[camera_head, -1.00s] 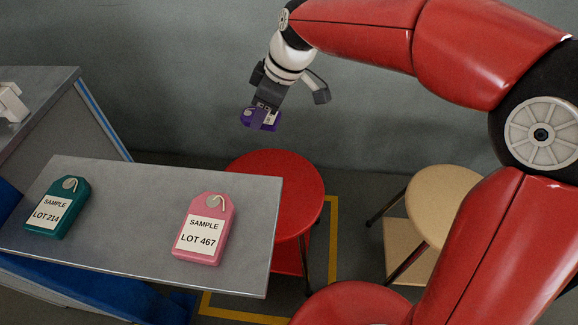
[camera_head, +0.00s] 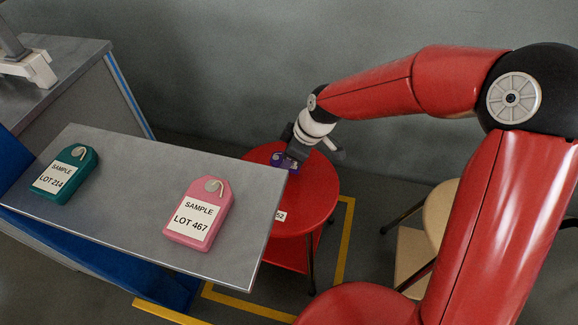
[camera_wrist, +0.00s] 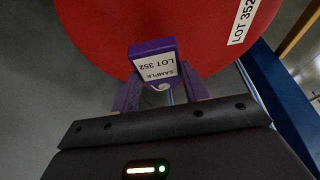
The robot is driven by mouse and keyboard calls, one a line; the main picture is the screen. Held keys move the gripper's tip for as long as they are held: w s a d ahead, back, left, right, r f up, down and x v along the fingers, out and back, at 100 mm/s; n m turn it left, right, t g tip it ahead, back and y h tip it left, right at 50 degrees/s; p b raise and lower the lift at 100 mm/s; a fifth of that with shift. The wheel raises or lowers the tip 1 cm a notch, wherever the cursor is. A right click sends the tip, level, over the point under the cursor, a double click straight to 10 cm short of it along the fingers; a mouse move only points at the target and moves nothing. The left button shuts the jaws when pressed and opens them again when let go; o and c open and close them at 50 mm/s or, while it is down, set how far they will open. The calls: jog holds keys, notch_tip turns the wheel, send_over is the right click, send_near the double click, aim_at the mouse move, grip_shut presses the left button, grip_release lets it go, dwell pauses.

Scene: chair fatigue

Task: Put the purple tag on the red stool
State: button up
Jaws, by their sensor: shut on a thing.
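The purple tag (camera_head: 284,161) is held in my gripper (camera_head: 290,165) at the far part of the red stool's round seat (camera_head: 290,210). In the wrist view the purple tag (camera_wrist: 155,62), labelled SAMPLE LOT 352, sits between the fingers of my gripper (camera_wrist: 158,90), which are shut on it. The red stool (camera_wrist: 110,25) shows behind the tag, with a white LOT 352 label on it. The tag overlaps the seat in both views; I cannot tell whether it touches it.
A grey table in front (camera_head: 130,215) holds a teal tag (camera_head: 66,175) and a pink tag (camera_head: 201,210), and its right edge is close to the red stool. A beige stool (camera_head: 437,220) stands at the right, partly behind my arm. Yellow floor lines surround the red stool.

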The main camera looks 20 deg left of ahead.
jog(key=shift+f, duration=2.15)
jog(key=shift+f, duration=0.1)
jog(key=o, duration=1)
jog(key=shift+r, duration=0.3)
jog(key=p+v, duration=0.1)
jog(key=v, duration=1)
jog(key=shift+d+r, duration=0.15)
jog(key=shift+r, duration=0.2)
